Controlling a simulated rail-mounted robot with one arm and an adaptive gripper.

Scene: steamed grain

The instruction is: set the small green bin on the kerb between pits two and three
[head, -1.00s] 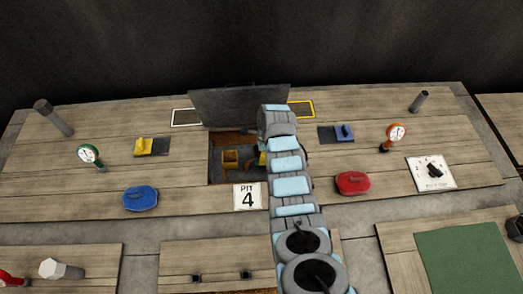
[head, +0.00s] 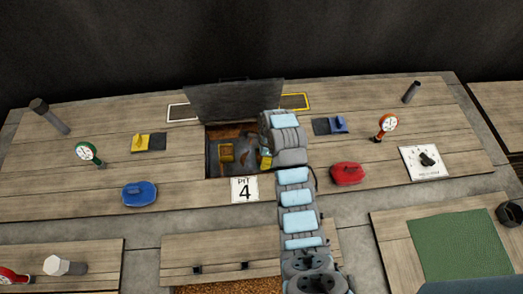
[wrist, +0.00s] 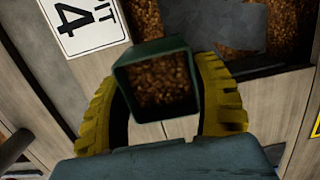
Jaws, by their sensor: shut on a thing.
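The small green bin (wrist: 150,48) is between the yellow fingers of my gripper (wrist: 160,64) in the wrist view, and the gripper is shut on it. Brown grain shows inside the bin. In the head view my gripper (head: 266,158) is at the right side of the open pit (head: 222,172) marked 4, mostly hidden by my arm. I cannot make out the bin in the head view. The PIT 4 sign (head: 245,189) lies at the pit's front edge and also shows in the wrist view (wrist: 82,22). No signs for pits two or three show.
A dark lid (head: 234,102) stands raised behind the pit. Blue (head: 139,194) and red (head: 347,173) handled pieces lie either side, with dial gauges (head: 86,152) and (head: 387,124). A green mat (head: 460,245) lies front right.

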